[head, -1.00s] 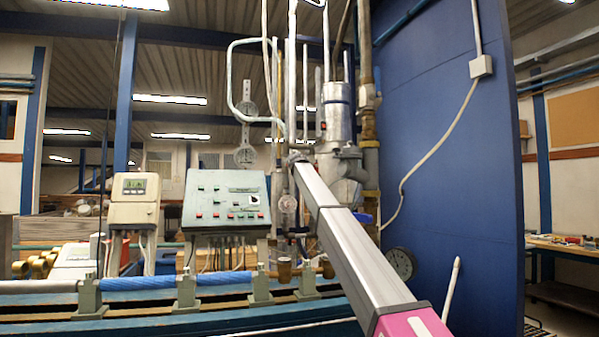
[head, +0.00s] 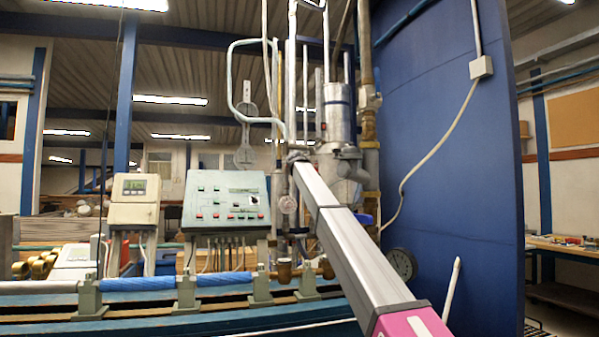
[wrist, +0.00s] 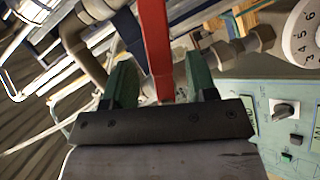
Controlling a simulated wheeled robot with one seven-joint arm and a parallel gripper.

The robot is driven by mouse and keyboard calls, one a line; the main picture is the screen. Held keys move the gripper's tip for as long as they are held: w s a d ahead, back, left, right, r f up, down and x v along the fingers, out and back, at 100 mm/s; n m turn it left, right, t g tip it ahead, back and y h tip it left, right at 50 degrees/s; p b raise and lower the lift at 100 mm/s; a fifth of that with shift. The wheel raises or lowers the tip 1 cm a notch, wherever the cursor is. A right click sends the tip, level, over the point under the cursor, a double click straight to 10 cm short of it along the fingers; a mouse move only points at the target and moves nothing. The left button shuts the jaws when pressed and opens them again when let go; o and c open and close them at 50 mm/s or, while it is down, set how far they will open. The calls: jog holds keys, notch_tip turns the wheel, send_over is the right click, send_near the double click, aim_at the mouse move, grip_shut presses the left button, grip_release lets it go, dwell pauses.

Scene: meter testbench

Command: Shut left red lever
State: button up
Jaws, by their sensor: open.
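The red lever (wrist: 155,40) shows in the wrist view as a long flat bar running down from the top edge between my fingers. My gripper (wrist: 159,68) is open, with one green finger on each side of the lever and a visible gap on both sides. The lever's lower end is hidden behind the dark gripper body. In the head view my arm reaches into the upright pipes, and I cannot make out the fingers or the red lever there.
A control panel (head: 226,204) and a meter box (head: 134,200) stand left of the pipes. A blue wall (head: 450,170) rises at right. In the wrist view, grey pipes (wrist: 90,60), a pipe fitting (wrist: 240,48) and a white dial (wrist: 302,35) lie close to the fingers.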

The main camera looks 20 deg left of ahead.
jog(key=v, duration=0.7)
jog(key=shift+s, duration=0.3)
jog(key=shift+d+r, duration=0.1)
